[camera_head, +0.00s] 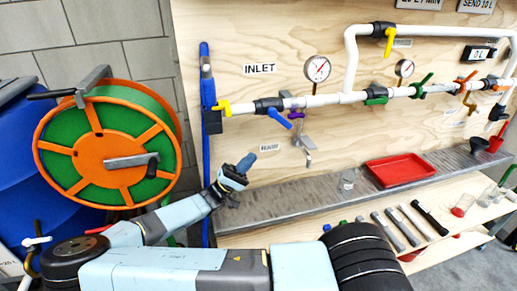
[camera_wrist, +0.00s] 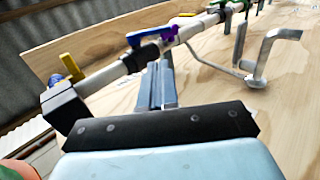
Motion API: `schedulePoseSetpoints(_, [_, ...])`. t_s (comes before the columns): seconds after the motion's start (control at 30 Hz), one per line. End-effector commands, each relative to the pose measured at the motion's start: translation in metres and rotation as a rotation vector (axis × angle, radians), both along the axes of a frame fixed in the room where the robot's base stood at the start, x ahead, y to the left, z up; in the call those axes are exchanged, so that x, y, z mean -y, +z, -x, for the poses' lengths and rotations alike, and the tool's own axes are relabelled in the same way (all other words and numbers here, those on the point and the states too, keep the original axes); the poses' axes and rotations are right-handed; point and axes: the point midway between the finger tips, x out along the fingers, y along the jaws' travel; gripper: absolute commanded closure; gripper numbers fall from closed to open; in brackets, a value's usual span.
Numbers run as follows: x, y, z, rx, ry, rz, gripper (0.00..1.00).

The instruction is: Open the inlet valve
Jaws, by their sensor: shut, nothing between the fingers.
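The INLET sign (camera_head: 260,69) is on the plywood wall above the left end of a white pipe (camera_head: 325,100). A yellow handle (camera_head: 222,108) is at that pipe's left end, beside a black block (camera_head: 212,122). In the wrist view the yellow handle (camera_wrist: 71,67) is at the left, above the black block (camera_wrist: 65,106). To its right on the pipe is a blue handle (camera_head: 277,118), also seen in the wrist view (camera_wrist: 150,36). My gripper (camera_head: 247,160) is shut and empty, below the pipe and apart from both handles. Its fingers (camera_wrist: 166,62) point toward the pipe near the blue handle.
A metal tap (camera_head: 304,142) hangs right of the blue handle. Two gauges (camera_head: 317,69) stand above the pipe. A hose reel (camera_head: 107,155) is at the left. A grey ledge with a red tray (camera_head: 401,170) and a glass (camera_head: 347,181) runs below.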

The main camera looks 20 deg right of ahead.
Motion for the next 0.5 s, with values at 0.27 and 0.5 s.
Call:
schedulePoseSetpoints(0.27, [0.027,0.033,0.002,0.000,0.006,0.000,1.00])
schedulePoseSetpoints(0.5, [0.055,0.064,0.002,0.000,0.007,-0.001,1.00])
